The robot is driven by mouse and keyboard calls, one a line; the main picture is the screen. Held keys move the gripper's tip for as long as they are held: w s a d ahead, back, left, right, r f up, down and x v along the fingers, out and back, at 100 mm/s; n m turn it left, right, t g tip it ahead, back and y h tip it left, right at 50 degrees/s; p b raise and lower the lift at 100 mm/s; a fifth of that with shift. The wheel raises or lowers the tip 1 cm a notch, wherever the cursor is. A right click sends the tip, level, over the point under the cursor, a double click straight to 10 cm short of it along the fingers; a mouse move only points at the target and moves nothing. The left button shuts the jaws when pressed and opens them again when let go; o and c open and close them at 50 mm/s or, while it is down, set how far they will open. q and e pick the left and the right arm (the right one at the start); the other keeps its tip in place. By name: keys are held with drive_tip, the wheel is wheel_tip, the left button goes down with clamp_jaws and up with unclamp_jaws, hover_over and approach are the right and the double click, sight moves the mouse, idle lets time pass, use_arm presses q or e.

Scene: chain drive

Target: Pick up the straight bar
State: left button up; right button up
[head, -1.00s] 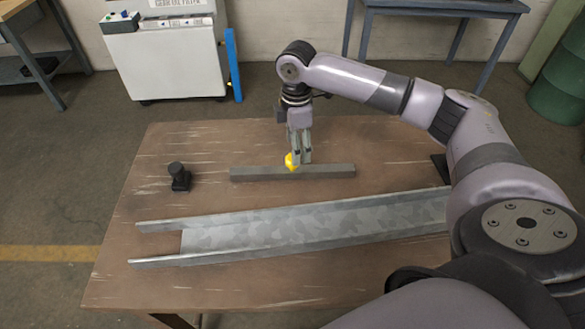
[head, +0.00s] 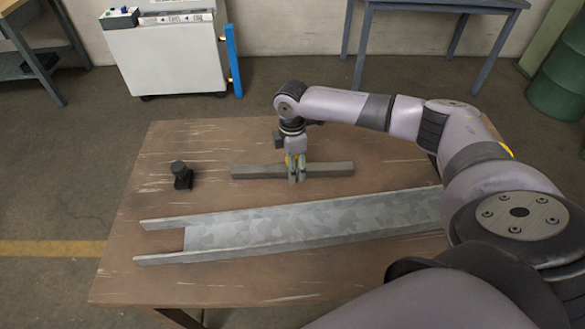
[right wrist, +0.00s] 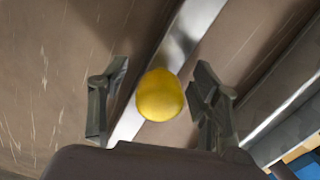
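The straight bar (head: 254,172) is a grey, square-edged bar lying on the table behind the channel. My right gripper (head: 297,179) points down over the bar's middle, its fingertips overlapping the bar in the head view. In the right wrist view, the fingers (right wrist: 158,105) are spread, one to each side of the bar (right wrist: 190,32). A yellow rounded thing (right wrist: 160,95) shows between the fingers and hides part of the bar. I cannot tell whether the fingers touch the bar. My left gripper is not in view.
A long grey metal channel (head: 270,228) lies in front of the bar on the brown wooden table (head: 215,285). A small black part (head: 181,175) stands to the bar's left. The table behind the bar is clear.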

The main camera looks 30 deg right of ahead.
clamp_jaws()
idle(0.5)
idle(0.3)
drive_tip(key=shift+w+r, duration=0.1)
